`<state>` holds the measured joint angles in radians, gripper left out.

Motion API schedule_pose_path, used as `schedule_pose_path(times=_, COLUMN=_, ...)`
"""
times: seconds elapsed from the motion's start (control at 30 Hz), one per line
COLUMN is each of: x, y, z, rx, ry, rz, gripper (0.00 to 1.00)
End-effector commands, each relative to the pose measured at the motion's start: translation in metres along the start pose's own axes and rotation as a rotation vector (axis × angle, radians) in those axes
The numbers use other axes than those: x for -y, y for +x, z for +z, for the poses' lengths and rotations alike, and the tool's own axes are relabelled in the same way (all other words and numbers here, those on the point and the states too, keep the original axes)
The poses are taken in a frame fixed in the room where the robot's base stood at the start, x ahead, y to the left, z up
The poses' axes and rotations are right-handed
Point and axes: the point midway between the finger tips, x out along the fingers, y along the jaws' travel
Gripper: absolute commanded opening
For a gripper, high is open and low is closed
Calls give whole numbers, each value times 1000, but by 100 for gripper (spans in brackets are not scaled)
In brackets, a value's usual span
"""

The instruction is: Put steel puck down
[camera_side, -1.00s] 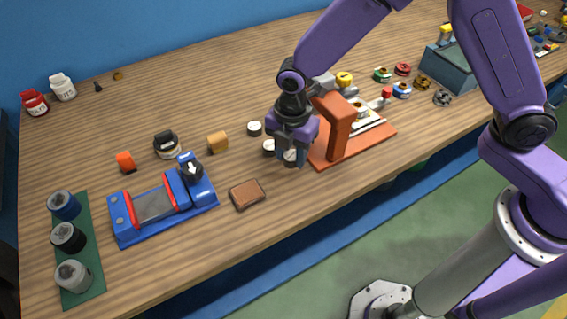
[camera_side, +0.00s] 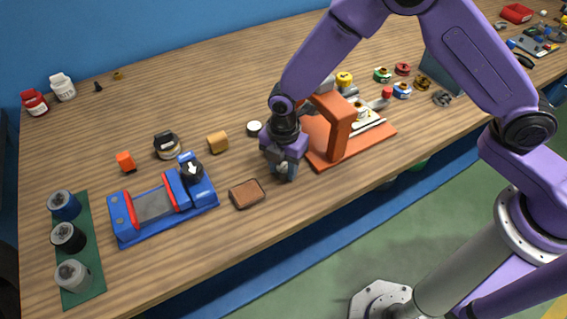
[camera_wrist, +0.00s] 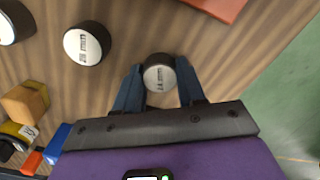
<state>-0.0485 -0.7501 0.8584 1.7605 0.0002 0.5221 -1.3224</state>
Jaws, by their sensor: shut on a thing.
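My gripper (camera_side: 283,174) is low over the front part of the wooden bench, left of the orange press. In the wrist view my blue fingers (camera_wrist: 160,84) are shut on the steel puck (camera_wrist: 158,71), one on each side. The puck is short and round with a pale marked top and a dark side. In the side view my fingers mostly hide it, and I cannot tell whether it touches the bench.
Another pale-topped puck (camera_wrist: 84,44) stands close by, with one more (camera_wrist: 8,26) farther left. The orange press (camera_side: 341,135) is just right of my gripper. A brown block (camera_side: 247,194) and a blue fixture (camera_side: 160,205) lie left. Bare bench lies in front.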

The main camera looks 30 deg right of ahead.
Motion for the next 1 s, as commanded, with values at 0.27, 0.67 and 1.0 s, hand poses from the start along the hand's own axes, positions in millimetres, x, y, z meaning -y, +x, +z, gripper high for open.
schedule_pose_path(times=0.27, x=0, y=0, z=0, rx=0, ry=0, rz=0, gripper=65)
schedule_pose_path(times=0.67, x=-1, y=-31, z=0, rx=-1, ry=0, rz=4, gripper=65)
schedule_pose_path(times=1.0, x=-1, y=-97, z=0, rx=-1, ry=0, rz=5, gripper=65)
